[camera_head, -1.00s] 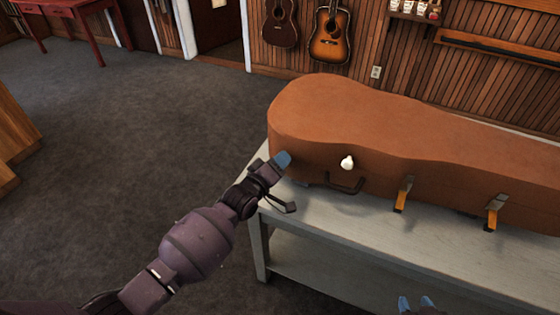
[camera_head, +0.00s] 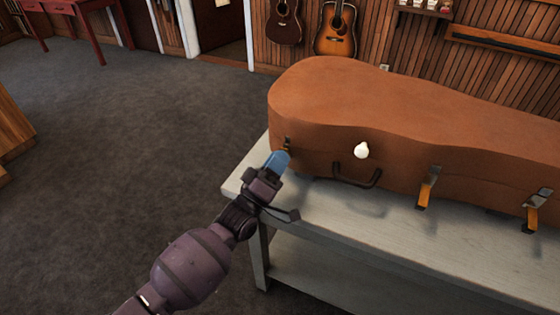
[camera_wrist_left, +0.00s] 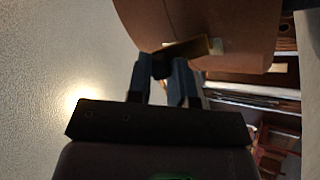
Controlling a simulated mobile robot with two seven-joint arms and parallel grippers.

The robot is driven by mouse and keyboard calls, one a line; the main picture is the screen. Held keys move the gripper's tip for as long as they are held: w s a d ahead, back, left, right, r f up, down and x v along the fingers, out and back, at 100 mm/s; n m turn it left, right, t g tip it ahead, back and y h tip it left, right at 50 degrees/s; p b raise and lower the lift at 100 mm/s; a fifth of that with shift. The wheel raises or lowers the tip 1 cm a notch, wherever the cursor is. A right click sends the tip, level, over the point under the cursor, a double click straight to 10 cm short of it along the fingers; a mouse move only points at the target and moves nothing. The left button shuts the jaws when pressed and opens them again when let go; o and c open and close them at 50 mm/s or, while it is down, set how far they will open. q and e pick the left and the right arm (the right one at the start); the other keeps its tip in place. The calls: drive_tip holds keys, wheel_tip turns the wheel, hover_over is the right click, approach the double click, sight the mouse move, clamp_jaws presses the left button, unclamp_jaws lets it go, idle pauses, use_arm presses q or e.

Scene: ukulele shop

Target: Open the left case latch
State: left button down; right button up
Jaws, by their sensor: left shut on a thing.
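The brown instrument case (camera_head: 400,110) lies on a pale grey bench. The left case latch (camera_head: 288,144) is a small brass piece on the case's front side, near its left end. My left gripper (camera_head: 277,161) has blue fingertips at this latch, just below and left of it. In the left wrist view the two dark fingers (camera_wrist_left: 166,75) are closed on the latch's end, with its brass strip (camera_wrist_left: 188,47) running along the case wall. The fingers partly hide the latch. My right gripper is out of view.
Two more latches, a middle one (camera_head: 428,187) and a right one (camera_head: 535,208), stick out from the case front. A dark handle (camera_head: 356,176) and a round white knob-like thing (camera_head: 362,150) sit between. The bench top (camera_head: 340,205) is clear in front.

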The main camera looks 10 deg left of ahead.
use_arm(q)
drive_tip(key=shift+s+f+m+t+h+b, duration=0.1)
drive_tip(key=shift+f+m+t+h+b, duration=0.35)
drive_tip(key=shift+b, duration=0.3)
drive_tip(key=shift+r, duration=0.15)
drive_tip(key=c, duration=1)
unclamp_jaws()
drive_tip(key=v, duration=1.1)
drive_tip(key=shift+r+b, duration=0.1)
drive_tip(key=shift+b, duration=0.2)
